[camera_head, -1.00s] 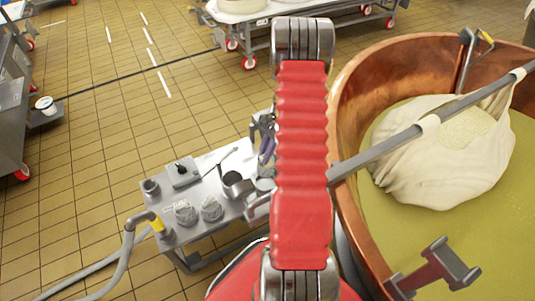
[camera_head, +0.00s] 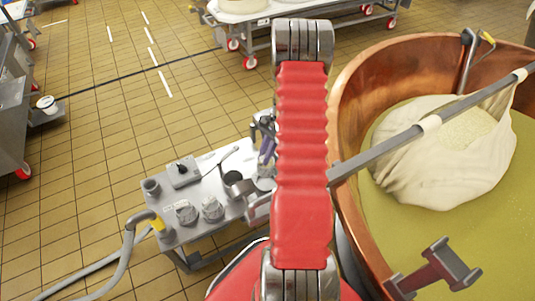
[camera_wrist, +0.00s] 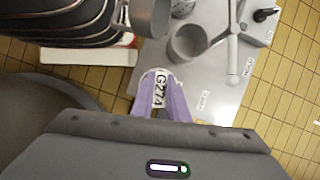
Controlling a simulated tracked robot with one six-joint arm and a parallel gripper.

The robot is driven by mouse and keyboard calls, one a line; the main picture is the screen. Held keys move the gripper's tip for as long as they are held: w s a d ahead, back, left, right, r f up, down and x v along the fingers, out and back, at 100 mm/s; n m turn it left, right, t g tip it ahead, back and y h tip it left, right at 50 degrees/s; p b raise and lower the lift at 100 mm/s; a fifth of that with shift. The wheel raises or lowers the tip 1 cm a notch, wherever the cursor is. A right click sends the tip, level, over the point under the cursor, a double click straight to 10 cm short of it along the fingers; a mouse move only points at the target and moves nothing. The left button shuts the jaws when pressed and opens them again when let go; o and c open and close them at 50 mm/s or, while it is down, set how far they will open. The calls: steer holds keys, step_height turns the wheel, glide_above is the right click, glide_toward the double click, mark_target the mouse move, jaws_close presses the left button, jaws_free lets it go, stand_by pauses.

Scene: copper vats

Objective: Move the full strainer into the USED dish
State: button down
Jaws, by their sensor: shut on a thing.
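In the wrist view the purple fingers of my gripper (camera_wrist: 166,106) are closed together on a small thing with a white tag, G274 (camera_wrist: 160,88). Most of that thing is hidden, so I cannot tell whether it is the full strainer. The fingers also show as a purple patch beside my red arm in the head view (camera_head: 267,150). Beyond the tag, a round grey metal cup (camera_wrist: 187,43) stands on the steel cart top (camera_wrist: 215,85); it also shows in the head view (camera_head: 238,185). Small labels lie on the cart, too blurred to tell which dish is USED.
Two grey lumpy items (camera_head: 198,210), a small box with a black knob (camera_head: 183,172) and a hose (camera_head: 130,250) are at the cart's left. A large copper vat (camera_head: 345,110) with a cloth bundle (camera_head: 445,150) stands to the right. Tiled floor is open at the left.

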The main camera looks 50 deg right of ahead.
steer(key=shift+f, duration=4.8)
stand_by(0.9)
steer(key=c, duration=1.6)
jaws_free()
steer(key=shift+c, duration=0.2)
steer(key=v, duration=1.3)
steer(key=shift+r, duration=0.3)
steer(key=shift+d, duration=0.1)
